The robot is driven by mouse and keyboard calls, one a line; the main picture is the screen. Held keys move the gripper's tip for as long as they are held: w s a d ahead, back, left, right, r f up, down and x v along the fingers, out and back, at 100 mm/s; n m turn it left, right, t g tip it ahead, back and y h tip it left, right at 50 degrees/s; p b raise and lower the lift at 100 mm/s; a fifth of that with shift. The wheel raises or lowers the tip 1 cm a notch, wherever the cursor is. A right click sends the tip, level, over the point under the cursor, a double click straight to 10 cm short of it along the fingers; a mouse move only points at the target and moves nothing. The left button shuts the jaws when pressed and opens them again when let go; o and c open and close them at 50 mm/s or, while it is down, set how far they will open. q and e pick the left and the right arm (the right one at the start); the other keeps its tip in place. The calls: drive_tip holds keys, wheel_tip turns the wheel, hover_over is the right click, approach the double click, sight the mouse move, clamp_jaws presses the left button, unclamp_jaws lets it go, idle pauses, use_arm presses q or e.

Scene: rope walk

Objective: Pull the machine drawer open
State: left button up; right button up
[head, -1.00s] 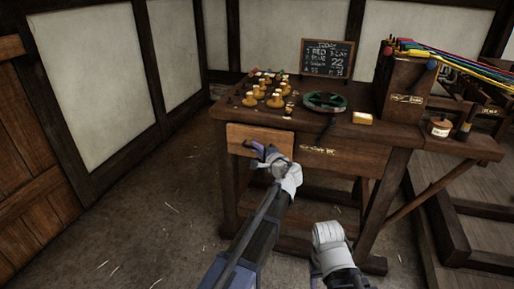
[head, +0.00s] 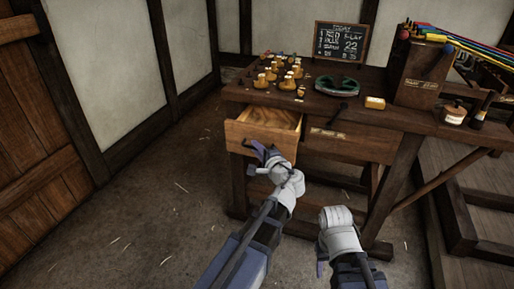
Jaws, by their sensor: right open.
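The machine drawer (head: 262,136), a pale wooden box under the left part of the bench top, stands partly open, and its inside shows from above.
A rack with coloured strands (head: 460,42) stands at right. The floor at left is clear.

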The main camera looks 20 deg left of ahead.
use_arm(q)
drive_tip(key=shift+o, duration=0.8)
drive_tip(key=p+v, duration=0.1)
drive_tip(key=v, duration=0.7)
drive_tip(key=shift+f, duration=0.1)
